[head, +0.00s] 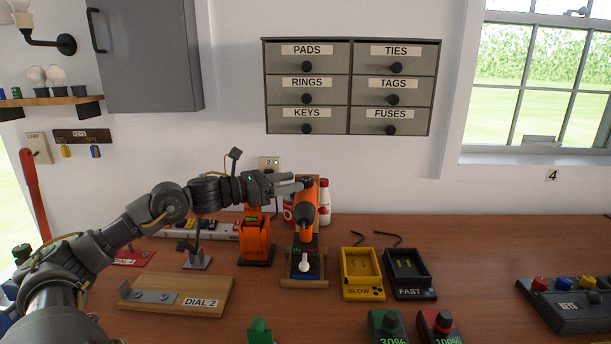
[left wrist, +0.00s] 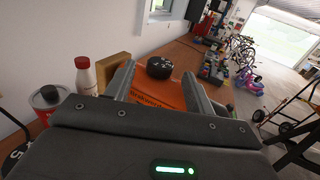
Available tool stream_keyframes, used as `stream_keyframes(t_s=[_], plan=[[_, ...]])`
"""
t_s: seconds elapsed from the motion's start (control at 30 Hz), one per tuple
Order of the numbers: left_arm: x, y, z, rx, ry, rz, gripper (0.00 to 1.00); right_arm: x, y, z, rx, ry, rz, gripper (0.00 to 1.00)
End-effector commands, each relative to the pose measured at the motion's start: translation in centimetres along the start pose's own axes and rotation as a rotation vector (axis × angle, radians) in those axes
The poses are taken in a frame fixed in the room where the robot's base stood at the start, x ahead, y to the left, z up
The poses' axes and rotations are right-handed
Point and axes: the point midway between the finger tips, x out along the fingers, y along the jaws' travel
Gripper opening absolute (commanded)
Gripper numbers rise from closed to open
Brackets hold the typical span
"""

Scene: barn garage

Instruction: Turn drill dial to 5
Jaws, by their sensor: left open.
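An orange drill (head: 323,196) stands upright on a wooden stand (head: 319,284) at the middle of the bench. In the left wrist view, its black dial (left wrist: 159,68) with small white marks sits on top of the orange body (left wrist: 170,93); the marks are too small to read. My left gripper (head: 302,182) is open, at the drill's top in the head view. In the left wrist view its two fingers (left wrist: 158,80) lie either side of the dial, with gaps visible; I cannot tell whether either touches. My right gripper is not in view.
An orange tool (head: 255,243) stands left of the drill. SLOW (head: 363,291) and FAST (head: 411,290) chargers sit right of the drill. Bottles (head: 324,200) stand behind it. The bench right of the chargers has free room.

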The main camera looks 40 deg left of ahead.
Motion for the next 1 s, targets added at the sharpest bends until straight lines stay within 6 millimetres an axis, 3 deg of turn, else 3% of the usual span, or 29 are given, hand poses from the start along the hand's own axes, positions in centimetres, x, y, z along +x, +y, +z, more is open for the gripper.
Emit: stream_keyframes(t_s=[0.5,0.93,1.0], plan=[[4.4,0.0,0.3,-0.002,-0.004,-0.001,0.54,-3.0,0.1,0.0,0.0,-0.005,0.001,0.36],[5.0,-0.1,0.0,0.0,0.0,-0.003,0.54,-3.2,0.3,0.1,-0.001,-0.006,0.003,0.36],[5.0,-0.1,0.0,0.0,0.0,-0.003,0.48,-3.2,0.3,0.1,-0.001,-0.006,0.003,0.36]])
